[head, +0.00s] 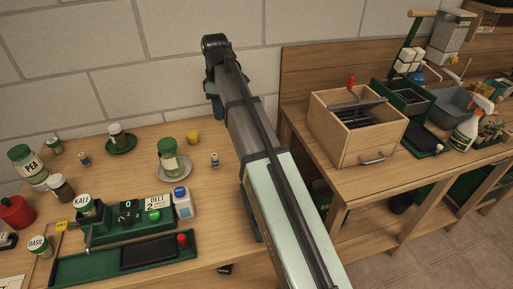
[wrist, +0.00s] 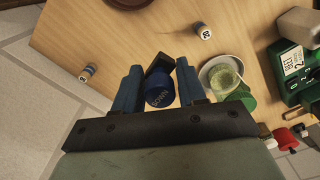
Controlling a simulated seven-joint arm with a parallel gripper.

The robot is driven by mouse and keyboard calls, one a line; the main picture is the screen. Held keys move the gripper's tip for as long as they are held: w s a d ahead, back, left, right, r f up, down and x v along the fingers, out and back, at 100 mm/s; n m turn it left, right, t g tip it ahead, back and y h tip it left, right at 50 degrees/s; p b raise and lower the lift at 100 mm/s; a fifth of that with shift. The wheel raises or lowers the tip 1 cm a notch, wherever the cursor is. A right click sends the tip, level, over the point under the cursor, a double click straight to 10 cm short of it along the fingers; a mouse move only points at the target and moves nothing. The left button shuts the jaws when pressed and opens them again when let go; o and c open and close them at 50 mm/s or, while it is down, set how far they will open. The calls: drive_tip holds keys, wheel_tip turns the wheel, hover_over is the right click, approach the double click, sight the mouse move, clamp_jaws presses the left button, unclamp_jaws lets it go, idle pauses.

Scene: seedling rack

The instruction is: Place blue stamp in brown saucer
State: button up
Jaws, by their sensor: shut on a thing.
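My gripper (wrist: 159,68) is shut on the blue stamp (wrist: 158,90), which has a round blue body with pale lettering and shows between the two blue fingers. In the head view my gripper (head: 218,110) hangs above the back of the left table, and I cannot make out the stamp there. Part of a dark brownish round dish, which looks like the brown saucer (wrist: 130,3), is cut off by the top edge of the wrist view. It is apart from the gripper. I do not see it in the head view, where my arm covers part of the table.
Another vial (wrist: 87,72) is near the table edge. A green saucer (head: 121,146) holds a jar. A wooden box (head: 355,130) stands right.

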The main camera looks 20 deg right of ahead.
drive_tip(key=s+d+m, duration=0.3)
drive_tip(key=d, duration=0.8)
drive_tip(key=shift+w+f, duration=0.1)
drive_tip(key=shift+f, duration=7.5)
drive_tip(key=shift+f, duration=0.1)
drive_tip(key=o, duration=1.1)
drive_tip(key=shift+c, duration=0.2)
wheel_tip(320, 180, up, 12)
